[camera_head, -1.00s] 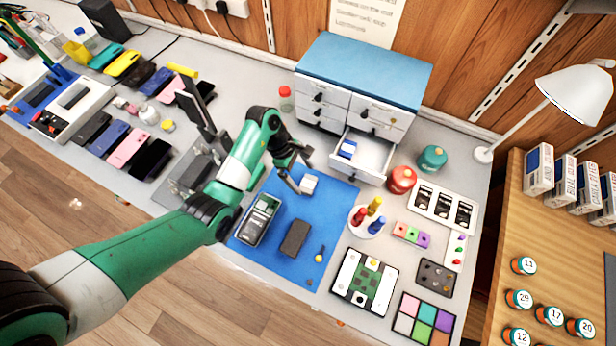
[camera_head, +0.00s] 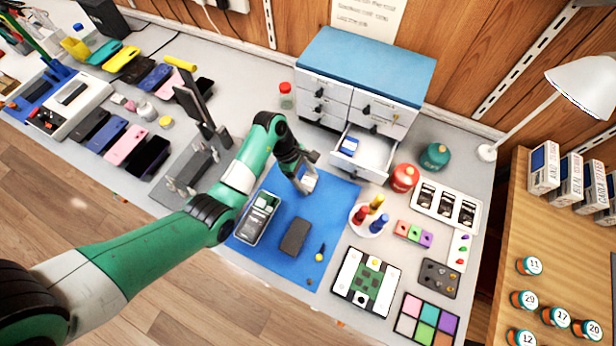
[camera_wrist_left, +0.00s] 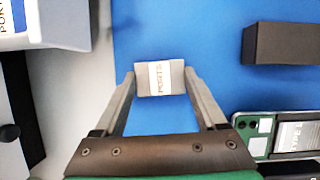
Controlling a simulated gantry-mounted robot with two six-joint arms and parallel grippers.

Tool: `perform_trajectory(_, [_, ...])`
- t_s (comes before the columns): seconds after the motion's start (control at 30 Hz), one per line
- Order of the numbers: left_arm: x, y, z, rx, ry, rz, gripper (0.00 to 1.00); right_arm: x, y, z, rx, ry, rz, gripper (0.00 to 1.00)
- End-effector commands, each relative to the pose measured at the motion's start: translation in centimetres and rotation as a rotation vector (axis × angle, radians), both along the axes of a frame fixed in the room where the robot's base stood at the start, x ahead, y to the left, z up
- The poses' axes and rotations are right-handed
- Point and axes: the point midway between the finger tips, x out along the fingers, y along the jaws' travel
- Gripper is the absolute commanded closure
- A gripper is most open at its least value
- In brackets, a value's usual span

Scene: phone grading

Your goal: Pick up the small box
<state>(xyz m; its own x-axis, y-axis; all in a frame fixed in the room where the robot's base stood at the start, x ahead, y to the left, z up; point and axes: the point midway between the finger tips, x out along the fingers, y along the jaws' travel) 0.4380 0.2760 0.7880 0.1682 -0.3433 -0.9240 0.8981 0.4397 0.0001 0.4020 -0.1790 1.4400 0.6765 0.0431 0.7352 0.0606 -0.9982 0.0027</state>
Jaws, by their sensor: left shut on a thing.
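The small box (camera_wrist_left: 160,79) is grey with a white printed label, and sits between the two fingers of my left gripper (camera_wrist_left: 162,85) in the left wrist view. The fingers are shut on its sides. In the head view the small box (camera_head: 309,181) is partly hidden by my left gripper (camera_head: 304,180), over the upper part of the blue mat (camera_head: 275,262). I cannot tell whether the box touches the mat. My right gripper is not in view.
An open phone (camera_head: 257,217) and a dark block (camera_head: 295,237) lie on the mat. Behind stands a cabinet with a blue top (camera_head: 367,65); its open drawer (camera_head: 372,160) holds a blue-and-white box (camera_head: 348,146). A round holder with coloured tools (camera_head: 368,228) stands right of the mat.

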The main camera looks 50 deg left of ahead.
Motion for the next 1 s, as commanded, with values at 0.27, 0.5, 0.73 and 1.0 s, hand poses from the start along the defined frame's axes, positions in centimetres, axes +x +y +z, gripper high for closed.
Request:
perform_trajectory(0.27, [0.1,0.0,1.9,0.001,-0.002,0.000,0.79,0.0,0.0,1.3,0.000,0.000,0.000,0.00])
perform_trajectory(0.5, [-2.4,-1.1,7.2,0.002,-0.003,-0.001,0.79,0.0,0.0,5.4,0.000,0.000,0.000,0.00])
perform_trajectory(0.73, [-8.0,-3.8,11.7,-0.002,0.003,-0.002,0.79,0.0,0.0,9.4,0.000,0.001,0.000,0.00])
perform_trajectory(1.0, [-12.2,-5.8,13.1,-0.001,0.002,0.000,0.79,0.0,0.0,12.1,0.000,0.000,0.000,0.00])
